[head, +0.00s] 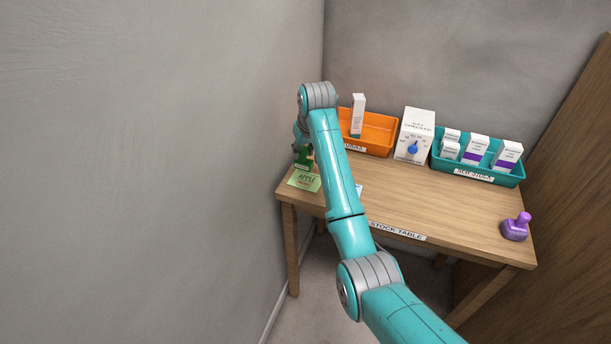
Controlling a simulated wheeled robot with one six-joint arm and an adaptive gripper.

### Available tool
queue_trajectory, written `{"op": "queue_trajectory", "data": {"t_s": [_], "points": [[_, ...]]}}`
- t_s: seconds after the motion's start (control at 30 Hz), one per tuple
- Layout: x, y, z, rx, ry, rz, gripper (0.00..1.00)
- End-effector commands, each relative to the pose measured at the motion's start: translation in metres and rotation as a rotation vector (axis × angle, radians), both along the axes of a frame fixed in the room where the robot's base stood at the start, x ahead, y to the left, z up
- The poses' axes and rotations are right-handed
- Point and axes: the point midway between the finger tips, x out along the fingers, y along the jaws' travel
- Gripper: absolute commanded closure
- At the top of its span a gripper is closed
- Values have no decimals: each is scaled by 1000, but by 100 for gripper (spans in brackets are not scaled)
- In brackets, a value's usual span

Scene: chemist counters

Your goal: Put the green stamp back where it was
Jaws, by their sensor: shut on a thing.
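The green stamp (304,159) is upright at the left end of the stock table (435,205), just behind a light green card (305,182) that reads "APPLE". My gripper (301,147) is at the top of the green stamp and shut on it. The gripper is small here and partly hidden by my teal arm, so its fingers are hard to make out. I cannot tell whether the stamp's base touches the table or hangs just above it.
An orange tray (377,150) with a white box stands at the back. Beside it are a white box with a blue dial (415,134) and a teal tray (511,181) holding several boxes. A purple stamp (516,228) stands front right. A wall closes the left side.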

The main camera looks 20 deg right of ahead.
Motion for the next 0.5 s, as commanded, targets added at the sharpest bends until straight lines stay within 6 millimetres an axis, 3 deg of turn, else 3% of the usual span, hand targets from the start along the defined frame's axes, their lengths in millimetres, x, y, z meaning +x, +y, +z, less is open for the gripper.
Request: {"op": "queue_trajectory", "data": {"t_s": [0.17,0.27,0.5], "points": [[-3,-11,1,-1,0,-14,89],[-11,-35,4,0,-1,-47,89],[-52,-127,16,0,-1,-180,89]]}}
